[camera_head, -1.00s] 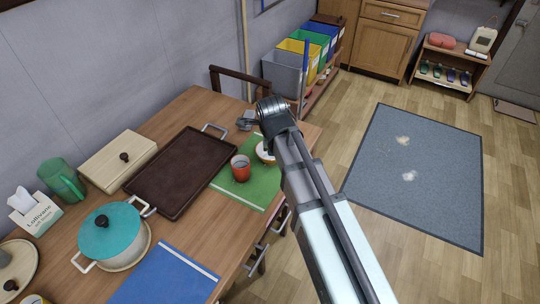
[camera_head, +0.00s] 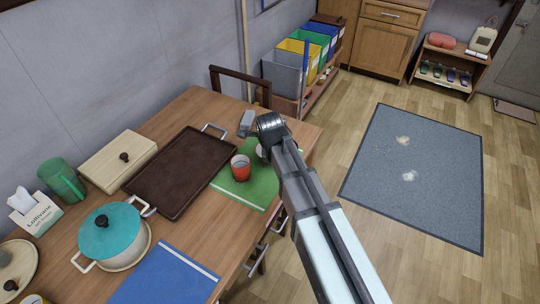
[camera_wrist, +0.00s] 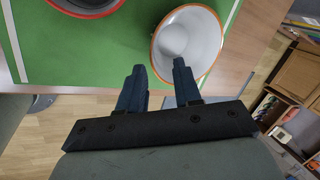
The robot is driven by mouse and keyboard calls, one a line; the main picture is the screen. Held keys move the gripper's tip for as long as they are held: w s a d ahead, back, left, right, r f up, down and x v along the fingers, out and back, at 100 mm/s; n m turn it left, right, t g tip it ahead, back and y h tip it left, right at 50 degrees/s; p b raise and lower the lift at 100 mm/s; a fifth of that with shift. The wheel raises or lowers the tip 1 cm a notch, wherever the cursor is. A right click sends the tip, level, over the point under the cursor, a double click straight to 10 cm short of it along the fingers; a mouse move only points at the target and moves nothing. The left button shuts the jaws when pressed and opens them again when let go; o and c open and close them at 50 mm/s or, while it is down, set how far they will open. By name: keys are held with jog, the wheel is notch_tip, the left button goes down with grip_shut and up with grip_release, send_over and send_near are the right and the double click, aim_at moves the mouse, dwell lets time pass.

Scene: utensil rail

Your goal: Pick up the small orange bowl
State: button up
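The small orange bowl (camera_wrist: 187,42) has a white inside and an orange rim. In the wrist view it stands on the green mat (camera_wrist: 60,38), just beyond my fingertips. In the head view only a sliver of the bowl (camera_head: 261,152) shows beside my arm. My gripper (camera_wrist: 159,66) is open, its two dark fingers apart. The right finger overlaps the bowl's near edge in the wrist view, while the left finger lies just outside its left rim. I cannot tell whether either touches it. Nothing is held.
A dark brown tray (camera_head: 178,170), a teal pot (camera_head: 110,232) and a blue mat (camera_head: 166,275) lie further left on the wooden table. The table edge is near the bowl's right.

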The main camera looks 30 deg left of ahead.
jog(key=shift+x, duration=2.55)
jog(key=shift+s+d+f, duration=0.1)
jog(key=shift+s, duration=0.05)
grip_shut()
